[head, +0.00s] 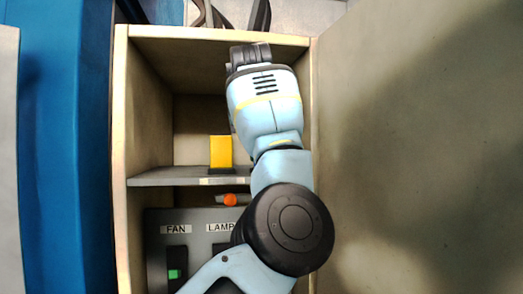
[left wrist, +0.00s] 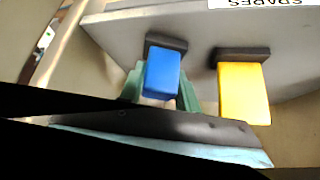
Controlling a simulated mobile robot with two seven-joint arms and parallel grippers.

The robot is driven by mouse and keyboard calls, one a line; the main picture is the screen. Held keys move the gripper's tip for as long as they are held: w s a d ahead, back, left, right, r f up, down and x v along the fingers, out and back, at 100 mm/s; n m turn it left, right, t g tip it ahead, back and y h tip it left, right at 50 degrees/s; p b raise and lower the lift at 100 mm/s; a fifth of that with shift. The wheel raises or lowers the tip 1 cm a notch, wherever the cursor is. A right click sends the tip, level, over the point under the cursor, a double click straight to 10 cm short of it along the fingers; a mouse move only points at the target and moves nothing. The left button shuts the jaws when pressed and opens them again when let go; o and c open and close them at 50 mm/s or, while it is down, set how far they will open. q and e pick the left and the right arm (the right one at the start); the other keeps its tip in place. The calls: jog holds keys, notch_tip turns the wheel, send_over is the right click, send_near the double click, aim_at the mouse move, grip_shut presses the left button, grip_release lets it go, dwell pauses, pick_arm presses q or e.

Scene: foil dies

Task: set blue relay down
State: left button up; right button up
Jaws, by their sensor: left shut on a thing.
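In the left wrist view the blue relay (left wrist: 162,73), a block with a black base, is between the greenish fingers of my left gripper (left wrist: 160,88), which is shut on it. Its base is at the grey shelf (left wrist: 120,40); I cannot tell whether it touches. A yellow relay (left wrist: 244,92) with a black base stands on the shelf beside it, apart from the fingers. In the head view the yellow relay (head: 221,151) stands on the shelf (head: 160,178), left of my arm. My arm hides the blue relay and the left fingertips there. My right gripper is not in view.
The cabinet (head: 120,130) has side walls close around my arm. Below the shelf are an orange knob (head: 230,199) and a grey panel (head: 195,215) labelled FAN and LAMP, with a green-marked switch (head: 175,273). Shelf space left of the yellow relay is clear in the head view.

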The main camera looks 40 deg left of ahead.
pick_arm(q)
jog(key=o, duration=1)
jog(key=shift+a+f, duration=0.1)
jog(key=shift+s+r, duration=0.1)
jog(key=shift+r, duration=0.4)
jog(key=v, duration=1.1)
jog(key=shift+s, duration=0.1)
